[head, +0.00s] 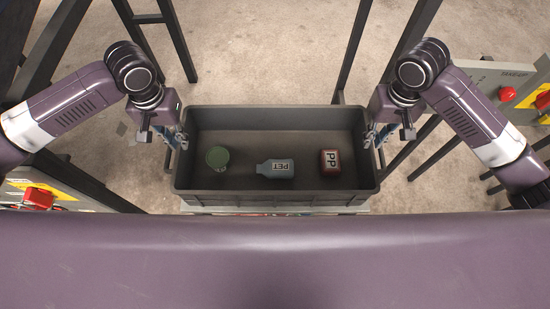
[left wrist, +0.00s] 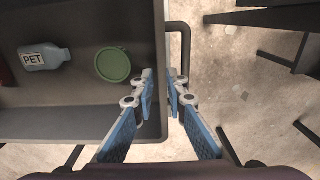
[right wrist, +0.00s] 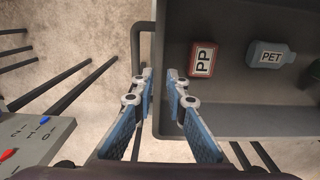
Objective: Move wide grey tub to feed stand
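The wide grey tub (head: 270,116) is in front of me in the head view, level and open-topped. It holds a green round lidded item (head: 217,157), a blue-grey PET bottle (head: 275,169) and a red PP container (head: 331,162). My left gripper (head: 178,138) has its fingers either side of the tub's left wall, closed in on it; they also show in the left wrist view (left wrist: 161,82). My right gripper (head: 376,137) is likewise on the right wall, also in the right wrist view (right wrist: 160,82). The tub's underside is hidden. I cannot tell which structure is the feed stand.
Dark frame legs (head: 172,40) stand at upper left, and more (head: 352,45) at upper right. Control panels with red buttons stand at right (head: 507,94) and lower left (head: 38,197). Bare concrete floor (head: 265,50) shows beyond the tub.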

